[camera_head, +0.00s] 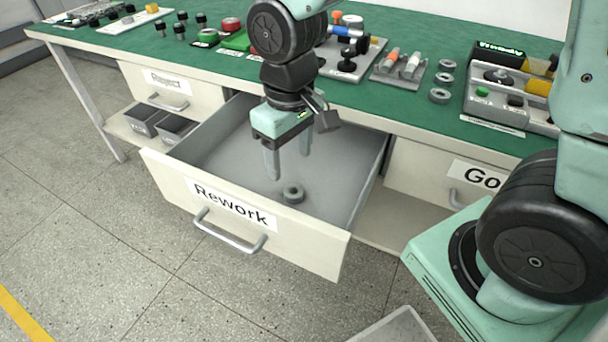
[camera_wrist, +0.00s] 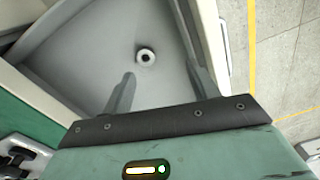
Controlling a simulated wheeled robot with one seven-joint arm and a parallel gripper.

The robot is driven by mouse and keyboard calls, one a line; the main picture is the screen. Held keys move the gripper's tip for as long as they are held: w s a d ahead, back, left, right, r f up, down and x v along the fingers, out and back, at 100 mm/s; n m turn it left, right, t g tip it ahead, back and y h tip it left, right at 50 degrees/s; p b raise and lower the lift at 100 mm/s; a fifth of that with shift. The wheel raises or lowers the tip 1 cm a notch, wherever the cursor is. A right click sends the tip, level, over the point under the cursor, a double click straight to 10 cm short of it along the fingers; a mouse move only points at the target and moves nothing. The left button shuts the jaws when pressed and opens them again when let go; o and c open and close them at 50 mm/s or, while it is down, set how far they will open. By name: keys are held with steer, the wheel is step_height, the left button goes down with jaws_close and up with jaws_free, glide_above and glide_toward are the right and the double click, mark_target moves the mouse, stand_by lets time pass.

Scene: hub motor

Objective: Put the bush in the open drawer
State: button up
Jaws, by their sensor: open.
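The bush, a small grey ring (camera_head: 293,193), lies on the floor of the open drawer labelled "Rework" (camera_head: 245,232), near its front panel. It also shows in the wrist view (camera_wrist: 146,57), flat on the drawer floor (camera_wrist: 90,50). My gripper (camera_head: 288,163) is over the drawer, pointing down, with its fingers apart and nothing between them. In the wrist view the gripper's two fingers (camera_wrist: 162,88) are spread, and the bush is beyond their tips, apart from them.
Several similar grey rings (camera_head: 440,95) sit on the green bench top (camera_head: 400,105) at the back right. A closed drawer labelled "Go…" (camera_head: 425,175) is to the right and a "Reject" drawer (camera_head: 170,90) to the left. Parts trays line the bench.

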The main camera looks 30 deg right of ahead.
steer(key=s+a+r+n, duration=0.1)
steer(key=s+r, duration=0.1)
steer(key=s, duration=0.5)
steer(key=s+a+r+n, duration=0.1)
steer(key=s+a+n, duration=0.1)
steer(key=s, duration=0.4)
steer(key=shift+s+r, duration=0.35)
step_height(320, 180, up, 18)
steer(key=p, duration=1.7)
steer(key=shift+f+p, duration=0.15)
steer(key=shift+p, duration=0.2)
